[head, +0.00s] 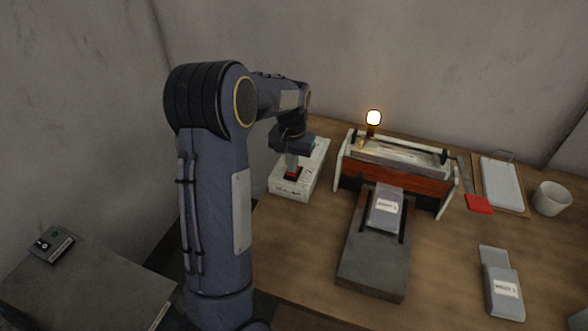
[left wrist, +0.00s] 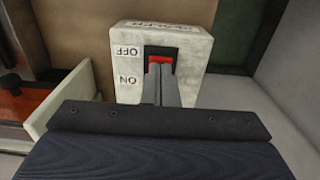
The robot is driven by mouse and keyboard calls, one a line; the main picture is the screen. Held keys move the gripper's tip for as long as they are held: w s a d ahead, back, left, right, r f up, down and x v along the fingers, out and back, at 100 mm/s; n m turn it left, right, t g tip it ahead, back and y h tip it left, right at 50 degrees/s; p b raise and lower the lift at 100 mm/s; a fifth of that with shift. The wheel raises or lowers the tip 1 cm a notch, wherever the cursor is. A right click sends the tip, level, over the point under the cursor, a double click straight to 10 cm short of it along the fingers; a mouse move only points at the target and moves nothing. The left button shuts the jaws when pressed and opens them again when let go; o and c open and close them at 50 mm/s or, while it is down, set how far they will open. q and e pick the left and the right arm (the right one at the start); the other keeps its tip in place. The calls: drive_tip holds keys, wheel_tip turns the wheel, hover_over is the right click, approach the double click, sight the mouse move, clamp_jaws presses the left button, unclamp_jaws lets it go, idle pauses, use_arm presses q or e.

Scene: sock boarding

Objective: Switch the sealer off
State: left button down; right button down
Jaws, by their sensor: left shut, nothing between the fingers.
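A pale switch box (head: 287,187) stands on the table left of the sealer. In the left wrist view the box (left wrist: 190,45) carries OFF and ON labels beside a red rocker switch (left wrist: 163,59). My left gripper (head: 292,168) is shut and empty, pointing down at the switch. Its fingertips (left wrist: 160,70) overlap the red rocker, hiding part of it; I cannot tell whether they touch, nor which way the rocker is tipped. The sealer (head: 395,177) has an orange-red front, and a lamp (head: 374,118) behind it glows. My right gripper is not in view.
A grey pouch (head: 386,209) lies on a dark stand (head: 372,265) before the sealer. Another pouch (head: 503,285) lies at front right. A white cup (head: 552,199), a pale tray (head: 501,183) and a red piece (head: 478,204) are at right. A small device (head: 51,245) sits at far left.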

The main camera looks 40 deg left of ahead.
use_arm(q)
wheel_tip(320, 180, up, 7)
drive_tip(key=p, duration=0.6)
drive_tip(key=shift+f, duration=0.1)
idle(0.3)
idle(0.4)
drive_tip(key=s+d+r+t+h, duration=0.3)
drive_tip(key=s+d+r, duration=0.55)
drive_tip(key=s, duration=0.25)
drive_tip(key=s+d+f+m+t, duration=0.1)
drive_tip(key=s+d+m+t, duration=0.1)
drive_tip(key=s+d, duration=0.8)
drive_tip(key=s, duration=0.3)
drive_tip(key=shift+d+f+t+h, duration=0.2)
drive_tip(key=shift+d+t+h, duration=0.1)
drive_tip(key=shift+d+h, duration=0.1)
